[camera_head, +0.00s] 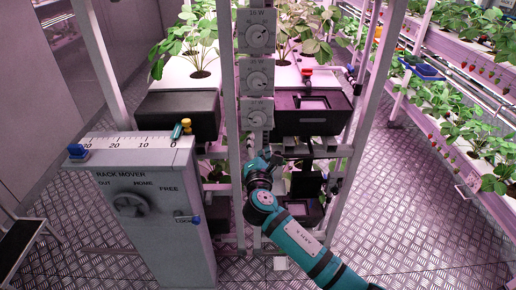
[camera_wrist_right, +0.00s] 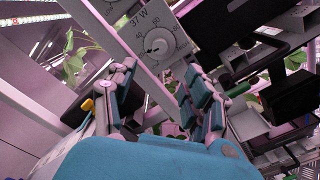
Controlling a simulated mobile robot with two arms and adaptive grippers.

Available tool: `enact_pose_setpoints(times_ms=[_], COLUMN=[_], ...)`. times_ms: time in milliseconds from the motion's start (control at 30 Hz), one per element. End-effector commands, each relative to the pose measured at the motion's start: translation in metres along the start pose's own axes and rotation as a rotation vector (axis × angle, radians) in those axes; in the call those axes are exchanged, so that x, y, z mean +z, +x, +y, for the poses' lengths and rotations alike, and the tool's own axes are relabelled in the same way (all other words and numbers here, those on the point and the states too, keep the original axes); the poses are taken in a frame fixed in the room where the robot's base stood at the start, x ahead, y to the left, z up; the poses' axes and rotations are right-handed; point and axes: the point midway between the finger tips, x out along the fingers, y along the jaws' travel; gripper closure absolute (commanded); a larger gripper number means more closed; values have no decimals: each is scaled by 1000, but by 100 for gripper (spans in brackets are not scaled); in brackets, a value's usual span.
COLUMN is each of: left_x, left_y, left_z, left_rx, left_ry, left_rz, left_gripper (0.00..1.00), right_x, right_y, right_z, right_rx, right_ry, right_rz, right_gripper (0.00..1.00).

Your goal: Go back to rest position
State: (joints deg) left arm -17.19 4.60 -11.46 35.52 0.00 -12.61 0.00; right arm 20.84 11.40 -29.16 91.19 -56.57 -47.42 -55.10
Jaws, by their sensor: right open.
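My right arm, teal and black, comes in from the bottom right of the head view. Its gripper (camera_head: 268,158) is at the front post of the middle rack, just below the lowest dial box (camera_head: 257,113). In the right wrist view the two padded fingers (camera_wrist_right: 162,80) are spread apart with nothing between them. A dial marked 37 W (camera_wrist_right: 157,47) shows beyond the fingertips. Whether the fingers touch the post or dial box cannot be told. My left gripper is in neither view.
A grey rack mover console (camera_head: 150,225) stands at left, with a blue knob (camera_head: 78,153) on its scale. Two more dial boxes, upper (camera_head: 257,30) and middle (camera_head: 257,75), sit on the post. Black tanks (camera_head: 178,112) flank it. The metal floor (camera_head: 400,215) at right is clear.

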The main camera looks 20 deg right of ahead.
Motion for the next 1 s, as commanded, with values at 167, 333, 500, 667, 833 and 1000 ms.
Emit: enact_pose_setpoints(times_ms=[167, 333, 500, 667, 833, 1000], left_x=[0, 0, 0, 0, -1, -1], left_y=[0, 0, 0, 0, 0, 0], left_z=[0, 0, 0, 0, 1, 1], left_rx=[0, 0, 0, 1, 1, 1], left_ry=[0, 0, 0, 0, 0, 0], left_rz=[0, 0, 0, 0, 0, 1], left_gripper=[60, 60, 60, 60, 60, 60], right_x=[0, 0, -1, -22, -77, -129], right_y=[-4, -4, -4, -6, -25, -74], right_z=[0, 0, -1, -37, -136, -247], right_rx=[1, 1, -1, -66, -257, -498], right_ry=[0, -1, 0, 43, 193, 395], right_rz=[0, 0, 2, 56, 183, 274], right_gripper=[49, 49, 49, 49, 49, 49])
